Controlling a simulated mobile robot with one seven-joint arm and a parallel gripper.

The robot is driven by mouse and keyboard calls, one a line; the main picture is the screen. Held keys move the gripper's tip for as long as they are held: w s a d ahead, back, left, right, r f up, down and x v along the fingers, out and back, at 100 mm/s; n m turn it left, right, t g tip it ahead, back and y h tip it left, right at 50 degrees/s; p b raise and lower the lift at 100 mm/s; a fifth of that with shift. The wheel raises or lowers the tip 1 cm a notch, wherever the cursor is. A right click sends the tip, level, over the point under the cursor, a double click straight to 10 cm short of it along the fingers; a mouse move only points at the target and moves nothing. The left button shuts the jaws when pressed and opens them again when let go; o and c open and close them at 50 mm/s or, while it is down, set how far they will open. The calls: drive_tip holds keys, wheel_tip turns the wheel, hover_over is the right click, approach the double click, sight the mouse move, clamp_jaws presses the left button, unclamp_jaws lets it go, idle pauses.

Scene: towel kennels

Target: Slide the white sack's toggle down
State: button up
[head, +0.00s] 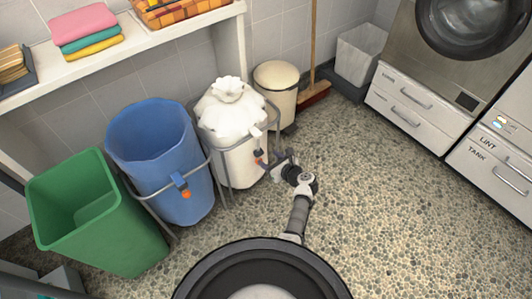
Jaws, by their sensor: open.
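The white sack (232,150) hangs in a grey metal frame, its top gathered into a puckered neck (228,90). A small white piece (257,132) sticks out at its right front, with a small orange spot (257,152) just below; these look like its toggle, but they are too small to tell apart surely. My gripper (264,161) is open at the sack's right front, close beside the orange spot. I cannot tell whether it touches the toggle, and the fingers are partly lost against the frame.
A blue sack (150,130) with a blue and orange toggle (181,184) stands left of the white sack, then a green bin (110,235). A cream bin (276,85) and a broom (313,90) are behind. Pebbled floor (400,220) is clear to the right, before the drawers (405,105).

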drive_tip(key=shift+p+v, duration=1.65)
drive_tip(key=shift+v, duration=1.1)
drive_tip(key=shift+f, duration=0.1)
